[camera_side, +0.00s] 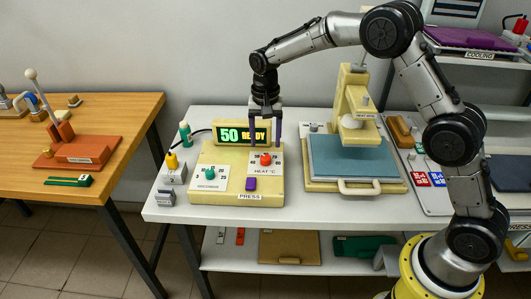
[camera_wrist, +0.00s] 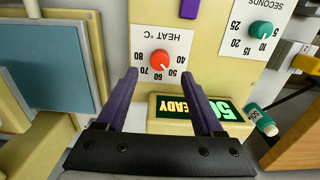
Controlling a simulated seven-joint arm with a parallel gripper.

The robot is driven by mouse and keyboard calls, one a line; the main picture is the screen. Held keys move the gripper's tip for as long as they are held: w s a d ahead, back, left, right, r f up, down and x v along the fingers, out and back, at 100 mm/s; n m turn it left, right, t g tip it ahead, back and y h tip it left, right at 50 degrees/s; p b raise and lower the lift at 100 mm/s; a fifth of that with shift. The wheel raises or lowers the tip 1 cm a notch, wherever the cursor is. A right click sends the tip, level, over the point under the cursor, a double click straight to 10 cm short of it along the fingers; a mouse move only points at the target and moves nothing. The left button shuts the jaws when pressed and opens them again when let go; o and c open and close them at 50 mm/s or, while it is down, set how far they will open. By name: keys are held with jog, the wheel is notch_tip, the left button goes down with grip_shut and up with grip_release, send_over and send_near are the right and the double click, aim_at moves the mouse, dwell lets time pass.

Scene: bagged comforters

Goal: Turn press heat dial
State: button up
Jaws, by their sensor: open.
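The red heat dial (camera_side: 265,159) sits on a white "HEAT °C" plate on the cream press control box (camera_side: 219,158). In the wrist view the red dial (camera_wrist: 160,60) lies just beyond the fingertips, with numbers from 40 to 80 around it. My gripper (camera_side: 265,143) is above the back of the box, pointing down, its purple fingers apart. In the wrist view my gripper (camera_wrist: 163,76) is open and empty, the dial roughly centred ahead of the gap. The display (camera_side: 242,134) reads "50 READY".
A green seconds dial (camera_side: 210,173) and a purple button (camera_side: 251,183) are on the same box. The heat press with its blue pad (camera_side: 350,157) stands to the right. A green bottle (camera_side: 185,133) and small grey blocks (camera_side: 173,174) stand at left.

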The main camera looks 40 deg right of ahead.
aim_at(266, 157)
jog(key=shift+f, duration=2.8)
jog(key=shift+c, duration=0.3)
grip_shut()
